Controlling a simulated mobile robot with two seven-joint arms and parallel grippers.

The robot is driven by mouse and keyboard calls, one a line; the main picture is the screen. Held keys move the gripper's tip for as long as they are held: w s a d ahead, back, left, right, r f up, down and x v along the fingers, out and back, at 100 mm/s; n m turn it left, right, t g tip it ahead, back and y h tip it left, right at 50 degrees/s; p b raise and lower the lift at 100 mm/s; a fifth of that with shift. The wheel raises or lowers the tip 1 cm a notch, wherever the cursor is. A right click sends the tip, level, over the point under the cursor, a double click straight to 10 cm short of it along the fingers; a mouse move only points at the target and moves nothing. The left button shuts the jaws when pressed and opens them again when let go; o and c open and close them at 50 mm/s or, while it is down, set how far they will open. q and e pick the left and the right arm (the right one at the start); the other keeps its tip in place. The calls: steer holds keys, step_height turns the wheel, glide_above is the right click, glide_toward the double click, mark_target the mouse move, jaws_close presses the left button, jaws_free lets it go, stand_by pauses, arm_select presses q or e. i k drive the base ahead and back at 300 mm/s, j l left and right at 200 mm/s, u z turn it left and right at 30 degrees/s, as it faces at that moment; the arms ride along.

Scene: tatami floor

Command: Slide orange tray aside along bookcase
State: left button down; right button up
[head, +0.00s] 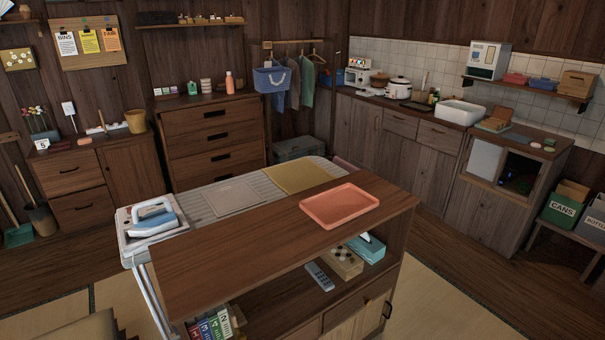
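The orange tray (340,205) lies flat and empty on the top of the low wooden bookcase (240,240), towards its right end. It is a shallow rectangle with a raised rim. The bookcase top to the left of the tray is bare. Neither of my grippers shows in the head view, and nothing touches the tray.
An ironing board (248,205) with a blue iron (152,217) stands right behind the bookcase. The shelf below holds a remote (319,276), a tissue box (367,247) and books (212,326). Drawers and counters line the walls. Floor is free at the right.

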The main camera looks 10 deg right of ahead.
mark_target(331, 209)
steer(key=i+l+u, duration=0.2)
steer(key=l, duration=0.15)
steer(key=i+l+u, duration=0.2)
steer(key=l, duration=0.15)
steer(key=i+l+u, duration=0.2)
steer(key=l, duration=0.2)
steer(key=i+l+u, duration=0.2)
steer(key=l, duration=0.2)
steer(key=l+u, duration=0.2)
steer(key=l, duration=0.2)
